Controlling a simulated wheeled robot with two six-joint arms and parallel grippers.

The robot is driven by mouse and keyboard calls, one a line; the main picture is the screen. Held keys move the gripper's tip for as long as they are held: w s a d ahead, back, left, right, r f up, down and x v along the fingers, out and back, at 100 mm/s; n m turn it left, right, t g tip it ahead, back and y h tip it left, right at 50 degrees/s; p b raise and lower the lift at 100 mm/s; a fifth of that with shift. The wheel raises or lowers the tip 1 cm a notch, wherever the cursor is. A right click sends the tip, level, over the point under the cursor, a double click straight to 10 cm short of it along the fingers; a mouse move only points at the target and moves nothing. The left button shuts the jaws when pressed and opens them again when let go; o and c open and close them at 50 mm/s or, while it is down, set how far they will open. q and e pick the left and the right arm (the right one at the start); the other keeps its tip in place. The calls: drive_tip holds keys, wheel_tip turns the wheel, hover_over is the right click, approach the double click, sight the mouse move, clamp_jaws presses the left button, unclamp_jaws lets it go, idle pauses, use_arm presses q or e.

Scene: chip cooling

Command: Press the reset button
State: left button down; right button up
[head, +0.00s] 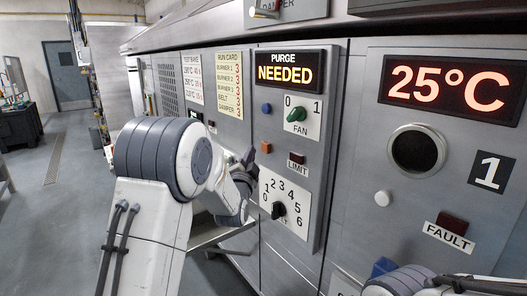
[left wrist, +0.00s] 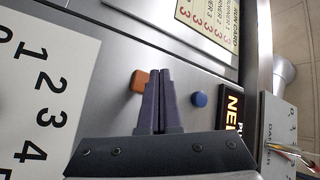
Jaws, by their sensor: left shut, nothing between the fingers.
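My left gripper (head: 249,158) reaches toward the grey machine panel, its dark fingers together and empty. In the left wrist view the shut fingers (left wrist: 158,75) point at the panel, overlapping the edge of an orange square button (left wrist: 140,80); I cannot tell whether they touch it. In the head view the orange button (head: 266,147) is just right of the fingertips. A round blue button (head: 266,108) sits above it and also shows in the left wrist view (left wrist: 199,99). A round white button (head: 382,198) is on the right panel. I see no readable "reset" label.
Beside the orange button are a dark LIMIT lamp (head: 297,158), a green FAN switch (head: 298,114) and a numbered dial (head: 279,210). Above is the PURGE NEEDED display (head: 287,71). At right are the 25°C display (head: 455,87) and a FAULT lamp (head: 452,222). The aisle at left is open.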

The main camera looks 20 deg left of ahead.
use_arm(q)
drive_tip(key=shift+s+a+b, duration=0.55)
drive_tip(key=shift+s+a, duration=0.5)
drive_tip(key=shift+s, duration=0.3)
drive_tip(key=s+d+f+g+h, duration=0.2)
drive_tip(key=d, duration=0.4)
drive_tip(key=s+d+f+g+h, duration=0.2)
drive_tip(key=d+f+g, duration=0.1)
drive_tip(key=d, duration=0.3)
drive_tip(key=s+d+f+n+g+h+p, duration=0.1)
drive_tip(key=s+d+f+g, duration=0.2)
drive_tip(key=s+d, duration=0.3)
drive_tip(key=s+d+f+n+g, duration=0.1)
drive_tip(key=s+d+f+g, duration=0.25)
drive_tip(key=s, duration=0.35)
drive_tip(key=s+f+g+y, duration=0.1)
drive_tip(key=s+g, duration=0.3)
drive_tip(key=s, duration=0.9)
drive_tip(key=s+f+n+g+p, duration=0.1)
drive_tip(key=s+f+g, duration=0.2)
drive_tip(key=s, duration=1)
drive_tip(key=shift+s+a+f+g+y, duration=0.3)
drive_tip(key=shift+a+g+y, duration=0.1)
drive_tip(key=shift+g, duration=0.55)
